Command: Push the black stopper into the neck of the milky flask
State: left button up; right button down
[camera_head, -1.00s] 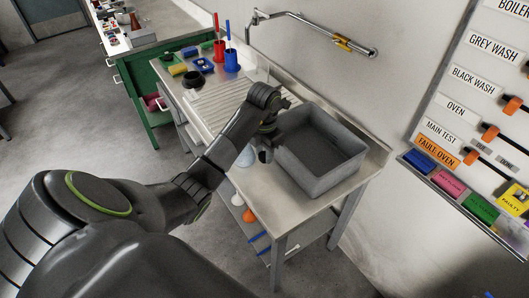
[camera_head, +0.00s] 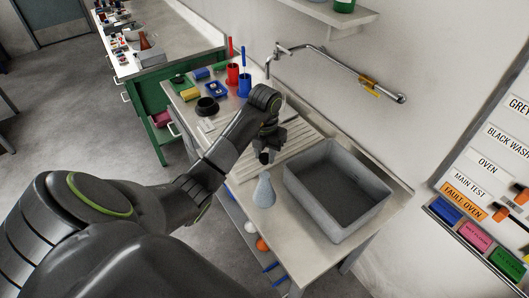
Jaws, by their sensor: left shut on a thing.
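The milky flask (camera_head: 264,192) stands upright on the steel bench, just left of the grey basin. Its pale cone shape and narrow neck show clearly. My left gripper (camera_head: 265,156) is above and behind the flask's neck in the picture, over the ribbed draining area. Its fingers are shut on a small dark thing, which I take for the black stopper; dark on dark, its outline is hard to tell. Whether it touches the neck cannot be told, but a small gap seems to show. My right gripper is out of view.
The grey basin (camera_head: 304,190) stands close to the flask's right. A black ring-shaped thing (camera_head: 206,107), a red cup (camera_head: 232,73) and a blue cup (camera_head: 244,86) stand at the bench's far end. A tap pipe (camera_head: 335,68) runs along the wall.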

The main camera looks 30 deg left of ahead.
pick_arm(q)
notch_tip(320, 180, down, 3)
jog(key=shift+a+f+b, duration=0.1)
jog(key=shift+b, duration=1.15)
notch_tip(320, 180, down, 2)
jog(key=shift+f+b, duration=0.2)
jog(key=shift+b, duration=0.8)
jog(key=shift+f, duration=0.1)
jog(key=shift+f+b, duration=0.15)
jog(key=shift+b, duration=0.2)
jog(key=shift+f+b, duration=0.7)
jog(key=o, duration=1.5)
